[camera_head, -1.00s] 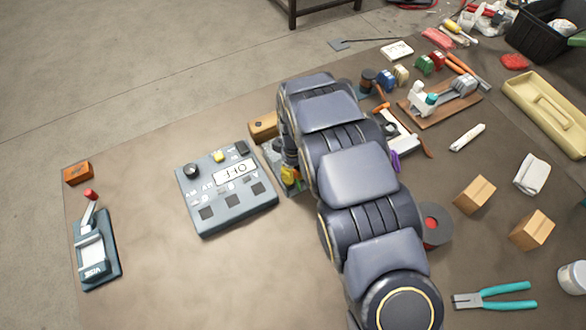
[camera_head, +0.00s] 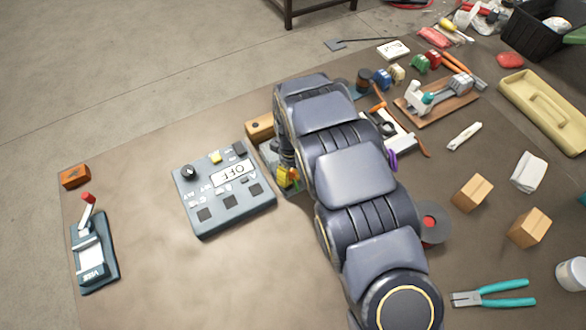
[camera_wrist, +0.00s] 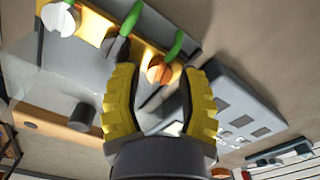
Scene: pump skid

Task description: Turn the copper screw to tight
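The copper screw (camera_wrist: 160,71) has a round orange-brown head and a green tab (camera_wrist: 174,46) rising beside it. It shows in the wrist view on a yellow-edged grey fixture (camera_wrist: 68,62). My gripper (camera_wrist: 157,86) has two yellow ribbed fingers, spread apart. The screw head appears in the gap between the fingertips, nearer the right one; I cannot tell whether either finger touches it. A dark grey screw (camera_wrist: 115,47) and a pale screw (camera_wrist: 60,19) sit further left on the fixture. In the head view my arm hides most of the fixture, and the copper screw cannot be made out.
A grey control panel (camera_head: 232,203) reading OFF lies just left of the fixture. A wooden block (camera_head: 259,127) is behind it. A lever device (camera_head: 93,250) stands at far left. A red-centred disc (camera_head: 433,224) and pliers (camera_head: 494,294) lie right of my arm.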

